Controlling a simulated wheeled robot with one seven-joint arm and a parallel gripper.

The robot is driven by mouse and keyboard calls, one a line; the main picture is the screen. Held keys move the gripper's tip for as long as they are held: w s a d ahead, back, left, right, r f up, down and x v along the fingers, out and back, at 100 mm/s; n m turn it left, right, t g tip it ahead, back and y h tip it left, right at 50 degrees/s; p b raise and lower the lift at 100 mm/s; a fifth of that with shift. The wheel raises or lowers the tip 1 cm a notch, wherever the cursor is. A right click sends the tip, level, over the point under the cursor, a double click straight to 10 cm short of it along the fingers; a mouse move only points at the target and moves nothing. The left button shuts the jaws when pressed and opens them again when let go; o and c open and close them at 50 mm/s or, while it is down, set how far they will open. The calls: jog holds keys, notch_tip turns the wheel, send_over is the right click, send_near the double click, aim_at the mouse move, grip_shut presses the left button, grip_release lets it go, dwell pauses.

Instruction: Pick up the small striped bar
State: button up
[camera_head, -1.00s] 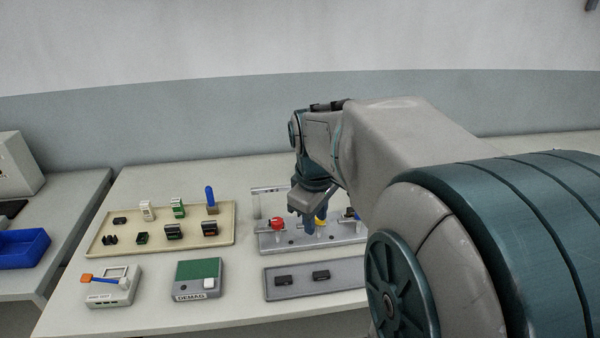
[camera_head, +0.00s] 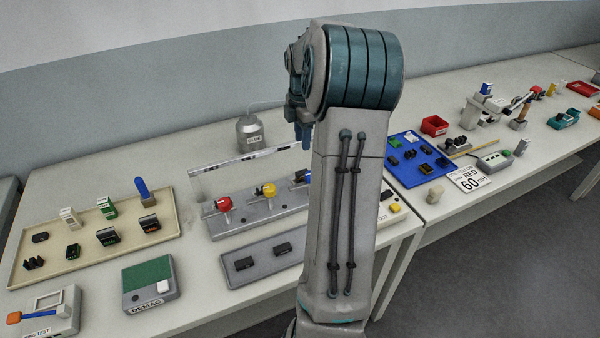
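I cannot clearly make out a small striped bar in the head view. My gripper (camera_head: 302,138) points down above the table, near the back right of the grey connector stand. My arm partly covers it. I cannot tell its finger gap or see anything held in it.
A beige tray (camera_head: 22,270) of connectors is at left.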

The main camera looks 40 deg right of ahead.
notch_tip(320, 180, down, 6)
jog(key=shift+f, duration=0.1)
jog(key=shift+w+d+f+p, duration=0.15)
jog(key=shift+f+p, duration=0.2)
jog(key=shift+f, duration=0.95)
jog(key=shift+s+d+f+p, duration=0.1)
jog(key=shift+f+p, duration=0.25)
jog(key=shift+f, duration=0.9)
grip_shut()
